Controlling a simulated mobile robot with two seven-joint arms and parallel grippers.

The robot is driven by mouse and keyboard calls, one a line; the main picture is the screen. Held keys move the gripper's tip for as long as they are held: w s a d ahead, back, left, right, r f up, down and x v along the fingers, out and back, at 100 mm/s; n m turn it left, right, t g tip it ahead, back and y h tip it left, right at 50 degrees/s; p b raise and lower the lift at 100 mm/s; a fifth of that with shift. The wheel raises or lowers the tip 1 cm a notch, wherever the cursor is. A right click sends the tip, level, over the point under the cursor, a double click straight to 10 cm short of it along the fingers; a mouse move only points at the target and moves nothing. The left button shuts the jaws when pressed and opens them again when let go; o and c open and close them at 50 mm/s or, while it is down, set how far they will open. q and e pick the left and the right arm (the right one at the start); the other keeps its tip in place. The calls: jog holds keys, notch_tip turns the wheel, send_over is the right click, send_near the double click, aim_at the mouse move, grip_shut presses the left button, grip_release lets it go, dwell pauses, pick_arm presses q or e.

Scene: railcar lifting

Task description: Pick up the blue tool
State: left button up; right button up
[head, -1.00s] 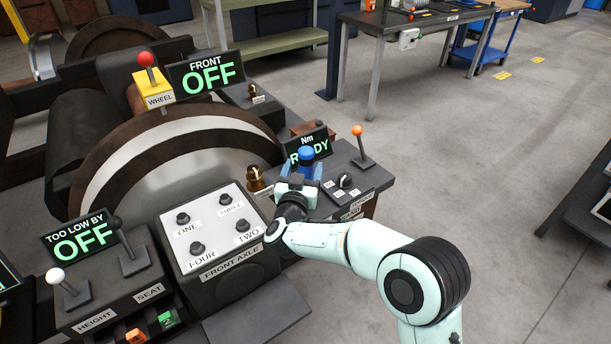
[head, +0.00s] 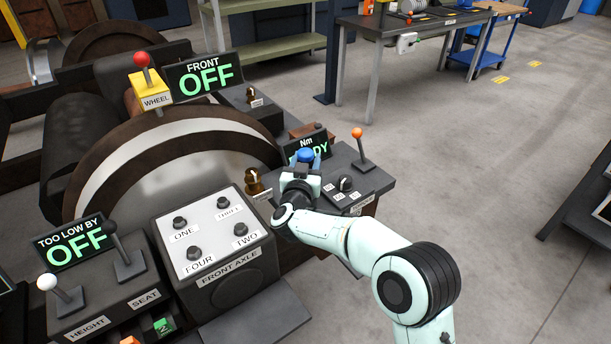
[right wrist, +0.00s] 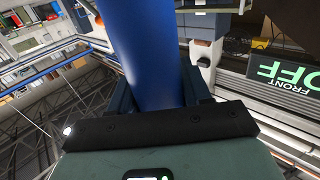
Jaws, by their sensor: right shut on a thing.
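The blue tool (head: 306,154) is at the right end of the console, in front of the Nm display (head: 314,145). In the right wrist view the blue tool (right wrist: 148,50) is a thick blue cylinder rising between the jaws. My right gripper (head: 303,165) is shut on it; the fingers show at both sides of the cylinder in the right wrist view (right wrist: 155,88). The tool's lower part is hidden by the gripper, so I cannot tell whether it touches the console. My left gripper is not in view.
An orange-knobbed lever (head: 357,133) and a black rotary knob (head: 345,184) stand just right of the gripper. A brass-coloured fitting (head: 253,182) is to its left. The FRONT AXLE box (head: 212,232) lies nearer, lower left. Open floor is to the right.

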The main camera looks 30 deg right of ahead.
jog(key=shift+r, duration=0.15)
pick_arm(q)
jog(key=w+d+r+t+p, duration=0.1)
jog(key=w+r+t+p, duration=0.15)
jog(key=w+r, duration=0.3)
pick_arm(e)
notch_tip(320, 180, up, 9)
jog(key=shift+f+p, duration=0.1)
jog(key=shift+p, duration=0.3)
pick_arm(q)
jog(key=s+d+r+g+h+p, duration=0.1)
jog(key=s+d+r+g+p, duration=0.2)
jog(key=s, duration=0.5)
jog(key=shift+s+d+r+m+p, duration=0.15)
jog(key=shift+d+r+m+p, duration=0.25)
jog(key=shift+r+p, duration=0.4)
pick_arm(e)
notch_tip(320, 180, up, 11)
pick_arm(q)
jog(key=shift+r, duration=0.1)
